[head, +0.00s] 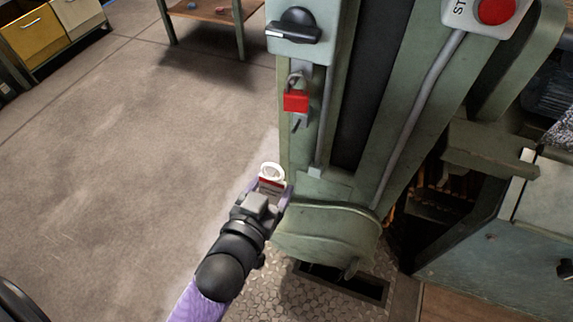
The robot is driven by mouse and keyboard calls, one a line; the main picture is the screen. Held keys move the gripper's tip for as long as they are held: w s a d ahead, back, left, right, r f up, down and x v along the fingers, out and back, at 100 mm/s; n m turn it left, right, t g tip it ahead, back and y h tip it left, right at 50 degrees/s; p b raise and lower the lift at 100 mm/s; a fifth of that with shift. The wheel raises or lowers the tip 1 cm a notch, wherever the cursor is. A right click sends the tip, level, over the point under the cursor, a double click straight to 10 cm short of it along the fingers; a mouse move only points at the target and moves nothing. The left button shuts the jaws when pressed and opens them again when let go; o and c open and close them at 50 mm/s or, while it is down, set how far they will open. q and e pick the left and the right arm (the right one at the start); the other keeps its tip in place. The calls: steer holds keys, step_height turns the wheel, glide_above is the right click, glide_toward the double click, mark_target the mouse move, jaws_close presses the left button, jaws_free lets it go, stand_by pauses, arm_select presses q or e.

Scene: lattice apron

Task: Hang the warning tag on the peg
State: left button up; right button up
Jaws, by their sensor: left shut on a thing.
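The warning tag (271,184) is a small red and white label with a white ring at its top. My left gripper (273,190) is shut on the tag's lower part and holds it upright, ring up, in front of the green machine's lower left edge. A short dark peg (297,126) appears to stick out from a small plate on the machine's front, just below a red padlock (296,101). The tag is below and to the left of the peg, apart from it. My right gripper is not in view.
The green machine column (335,190) carries a black rotary switch (296,26) above the padlock and a red stop button (496,10) at upper right. A grey conduit (415,120) runs down it. Open floor (130,150) lies to the left.

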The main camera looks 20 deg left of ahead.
arm_select(q)
steer(key=shift+w, duration=0.65)
steer(key=w+b, duration=0.2)
steer(key=w, duration=0.3)
steer(key=shift+w+d+b, duration=0.1)
steer(key=shift+w+b, duration=0.1)
steer(key=shift+b, duration=0.1)
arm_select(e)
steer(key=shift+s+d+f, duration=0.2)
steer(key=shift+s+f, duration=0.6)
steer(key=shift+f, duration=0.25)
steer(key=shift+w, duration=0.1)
arm_select(q)
steer(key=shift+r, duration=0.15)
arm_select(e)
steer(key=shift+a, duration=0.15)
arm_select(q)
steer(key=shift+s+p, duration=0.15)
steer(key=shift+p, duration=0.2)
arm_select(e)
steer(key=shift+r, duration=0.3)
